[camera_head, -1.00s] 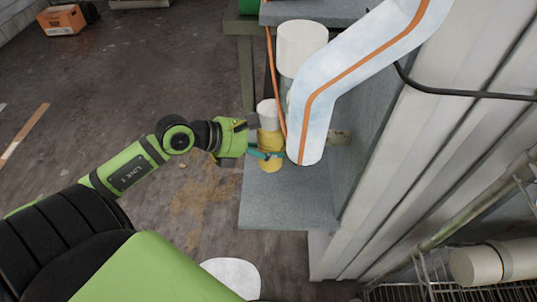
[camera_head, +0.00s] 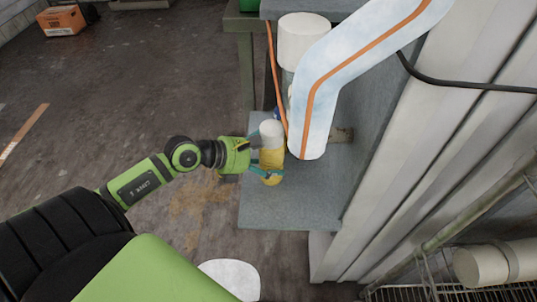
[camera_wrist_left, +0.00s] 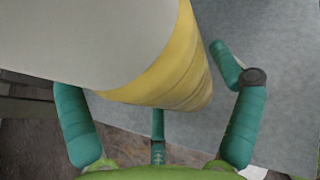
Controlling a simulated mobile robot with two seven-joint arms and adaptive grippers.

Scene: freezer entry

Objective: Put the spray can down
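The spray can, a yellow cylinder with a white top (camera_head: 272,159), stands upright on a grey ledge (camera_head: 290,213) beside the wall. My left gripper (camera_head: 262,153) is at the can's left side, its teal fingers spread above and below the yellow body in the picture. In the left wrist view the can (camera_wrist_left: 180,75) fills the upper left, and the fingers are wide apart with a gap between the right finger and the can. The contact of the can's base with the ledge is partly hard to see. My right gripper is out of view.
A white bent pipe with an orange stripe (camera_head: 335,80) stands close to the right of the can. A white cylinder (camera_head: 303,38) is behind it, and an orange cable (camera_head: 273,75) hangs nearby. The ledge in front of the can is clear. An orange box (camera_head: 62,20) lies far off.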

